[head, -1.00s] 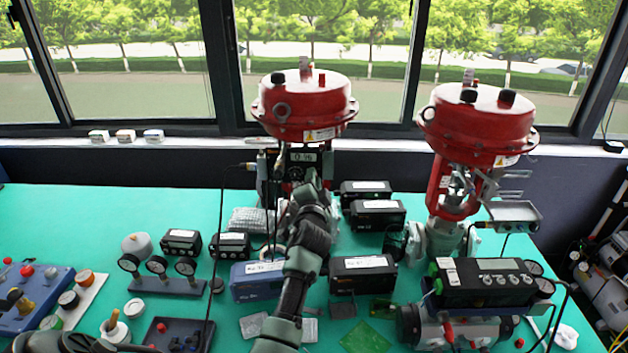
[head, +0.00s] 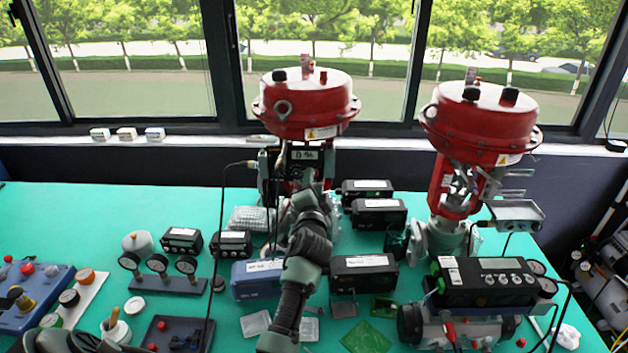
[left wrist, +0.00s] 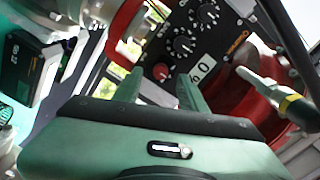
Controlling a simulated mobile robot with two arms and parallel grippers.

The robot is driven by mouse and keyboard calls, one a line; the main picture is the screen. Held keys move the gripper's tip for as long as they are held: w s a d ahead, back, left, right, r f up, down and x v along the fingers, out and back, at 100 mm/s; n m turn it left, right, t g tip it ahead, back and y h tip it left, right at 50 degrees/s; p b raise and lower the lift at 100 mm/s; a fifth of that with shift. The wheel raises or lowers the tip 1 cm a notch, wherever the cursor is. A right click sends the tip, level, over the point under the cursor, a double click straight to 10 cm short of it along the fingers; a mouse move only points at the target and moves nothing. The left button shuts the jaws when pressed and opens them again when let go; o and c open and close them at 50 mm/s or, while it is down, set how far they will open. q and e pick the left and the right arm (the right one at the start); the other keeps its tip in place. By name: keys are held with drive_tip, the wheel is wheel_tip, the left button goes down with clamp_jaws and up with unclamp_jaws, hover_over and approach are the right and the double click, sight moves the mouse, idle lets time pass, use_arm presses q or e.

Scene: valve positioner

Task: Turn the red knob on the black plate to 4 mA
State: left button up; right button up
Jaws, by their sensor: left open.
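The black plate (left wrist: 197,30) fills the upper middle of the left wrist view, with several black knobs in a slanted row. The red knob (left wrist: 160,72) is at the lower end of that row. My left gripper (left wrist: 161,82) is open, with one green finger on each side of the red knob in this view. I cannot tell whether the fingers touch it. In the head view my left gripper (head: 309,190) is just below the black display unit (head: 304,155) on the left red valve (head: 308,105). The red knob and its pointer mark cannot be made out there. My right gripper is not in view.
A second red valve (head: 480,120) stands to the right. Black boxes (head: 363,272) and a blue box (head: 257,280) stand close to my arm. A thin dark cable (head: 222,230) hangs left of it. Green table (head: 60,215) is clear at the far left.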

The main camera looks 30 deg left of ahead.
use_arm(q)
drive_tip(key=v, duration=0.5)
drive_tip(key=shift+a+b, duration=0.1)
drive_tip(key=shift+b, duration=0.25)
